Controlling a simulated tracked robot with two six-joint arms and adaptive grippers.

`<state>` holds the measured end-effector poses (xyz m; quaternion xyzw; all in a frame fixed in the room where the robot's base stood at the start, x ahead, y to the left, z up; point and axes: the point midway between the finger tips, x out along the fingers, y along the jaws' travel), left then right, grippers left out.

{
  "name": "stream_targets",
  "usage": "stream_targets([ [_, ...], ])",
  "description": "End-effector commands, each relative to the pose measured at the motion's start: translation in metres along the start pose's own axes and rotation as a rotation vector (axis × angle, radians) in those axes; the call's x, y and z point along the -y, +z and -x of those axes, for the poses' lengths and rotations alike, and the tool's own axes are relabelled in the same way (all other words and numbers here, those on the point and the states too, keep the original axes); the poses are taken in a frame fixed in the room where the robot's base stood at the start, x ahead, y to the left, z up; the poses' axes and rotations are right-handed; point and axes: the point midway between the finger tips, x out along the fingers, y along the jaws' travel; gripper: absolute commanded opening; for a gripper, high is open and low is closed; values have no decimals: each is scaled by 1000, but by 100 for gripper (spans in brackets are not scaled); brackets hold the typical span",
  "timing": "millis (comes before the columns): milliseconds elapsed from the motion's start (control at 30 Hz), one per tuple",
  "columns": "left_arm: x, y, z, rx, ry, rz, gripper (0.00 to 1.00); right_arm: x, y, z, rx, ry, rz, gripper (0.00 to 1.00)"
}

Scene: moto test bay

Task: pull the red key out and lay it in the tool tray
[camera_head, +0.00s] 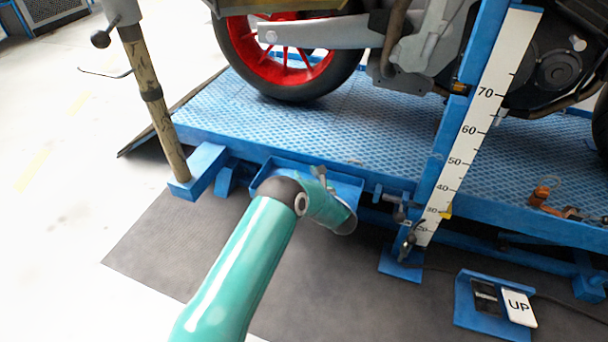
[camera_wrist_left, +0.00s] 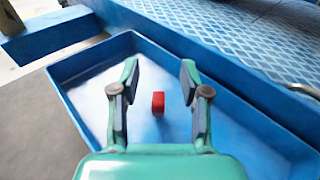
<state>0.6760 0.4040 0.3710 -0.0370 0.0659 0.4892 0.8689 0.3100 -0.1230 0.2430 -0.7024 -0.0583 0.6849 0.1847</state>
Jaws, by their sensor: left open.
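The tool tray is a shallow blue tray (camera_head: 347,187) on the side of the blue lift platform, partly hidden by my left arm in the head view. In the left wrist view, the tray (camera_wrist_left: 82,90) fills the middle of the picture. The red key (camera_wrist_left: 158,103) shows there as a small red block inside the tray, between and beyond my open fingers, touching neither. My left gripper (camera_wrist_left: 159,80) is open and empty over the tray; in the head view, its fingers (camera_head: 320,175) show small above the tray. The red key is hidden in the head view. My right gripper is not in view.
A motorcycle with a red-rimmed wheel (camera_head: 283,62) stands on the blue ribbed platform (camera_head: 300,125). A white height scale (camera_head: 478,125) rises right of the tray. A pedal marked UP (camera_head: 518,307) lies on the floor at lower right. An orange object (camera_head: 541,194) sits on the platform's edge.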

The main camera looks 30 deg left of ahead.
Motion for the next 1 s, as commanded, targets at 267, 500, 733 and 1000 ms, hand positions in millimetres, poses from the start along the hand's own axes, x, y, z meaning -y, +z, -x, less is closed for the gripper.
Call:
stream_targets([
  [267,1,0,20,-2,-2,-2,45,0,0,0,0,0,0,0],
  [500,1,-1,68,-2,-5,-3,45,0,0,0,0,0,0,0],
  [733,-1,-2,107,-1,-2,-2,45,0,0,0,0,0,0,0],
  [1000,-2,-1,121,0,1,0,45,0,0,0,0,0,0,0],
])
